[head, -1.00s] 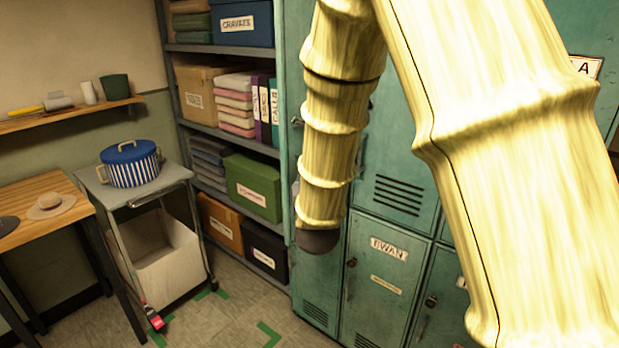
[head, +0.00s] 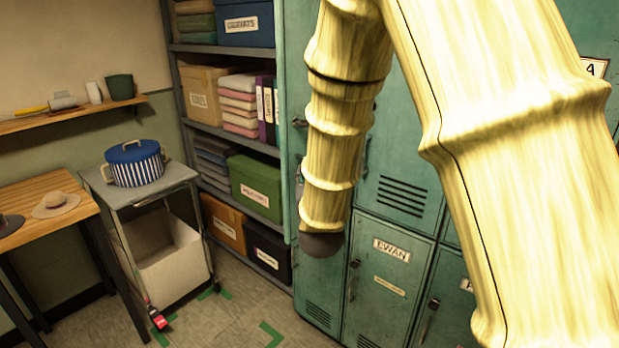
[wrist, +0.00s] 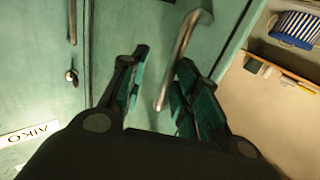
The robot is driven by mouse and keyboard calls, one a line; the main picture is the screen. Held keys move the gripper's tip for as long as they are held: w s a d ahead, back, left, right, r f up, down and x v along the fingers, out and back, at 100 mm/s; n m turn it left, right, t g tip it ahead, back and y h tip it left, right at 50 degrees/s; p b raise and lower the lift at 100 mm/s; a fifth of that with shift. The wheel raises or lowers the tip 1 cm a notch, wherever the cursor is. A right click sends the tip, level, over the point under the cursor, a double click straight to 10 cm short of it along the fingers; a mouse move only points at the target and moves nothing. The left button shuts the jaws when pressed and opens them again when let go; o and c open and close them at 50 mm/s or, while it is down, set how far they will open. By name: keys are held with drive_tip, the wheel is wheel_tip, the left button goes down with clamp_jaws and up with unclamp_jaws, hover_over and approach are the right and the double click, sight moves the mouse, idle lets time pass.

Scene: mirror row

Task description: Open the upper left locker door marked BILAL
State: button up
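In the wrist view my gripper (wrist: 160,95) is open, its two dark fingers with teal pads spread apart. A metal bar handle (wrist: 183,50) on a teal locker door (wrist: 130,25) shows between and just beyond the fingertips. I cannot tell whether a finger touches it. No BILAL label is readable in either view. In the head view the upper left locker (head: 288,170) is mostly hidden behind my arm; a narrow teal strip and a small handle part (head: 299,122) show. I cannot tell whether its door stands ajar.
An AIKO label (wrist: 28,134) and a lock (wrist: 71,77) lie left of my gripper. The EWAN door (head: 385,290) is below my arm. Left stand shelves (head: 222,145), a trolley (head: 185,177) with a striped pot (head: 135,170), and a table (head: 40,190). Some floor is clear.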

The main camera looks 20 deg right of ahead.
drive_tip(key=v, duration=0.7)
idle(0.3)
drive_tip(key=s+f+g+y, duration=0.1)
drive_tip(key=s+f+g, duration=0.25)
drive_tip(key=f, duration=0.75)
drive_tip(key=s+f+n+g+y, duration=0.1)
drive_tip(key=s+f+g, duration=0.25)
drive_tip(key=f, duration=0.85)
drive_tip(key=s+f+g+y, duration=0.15)
drive_tip(key=s+f, duration=0.35)
drive_tip(key=f, duration=0.6)
drive_tip(key=s+f+g, duration=0.4)
drive_tip(key=s+f, duration=0.5)
drive_tip(key=s, duration=0.4)
drive_tip(key=s+d+f+n+g, duration=0.1)
drive_tip(key=s+f+g, duration=0.4)
drive_tip(key=s+f, duration=0.5)
drive_tip(key=s, duration=0.4)
drive_tip(key=shift+s+y, duration=0.3)
drive_tip(key=shift+y, duration=0.05)
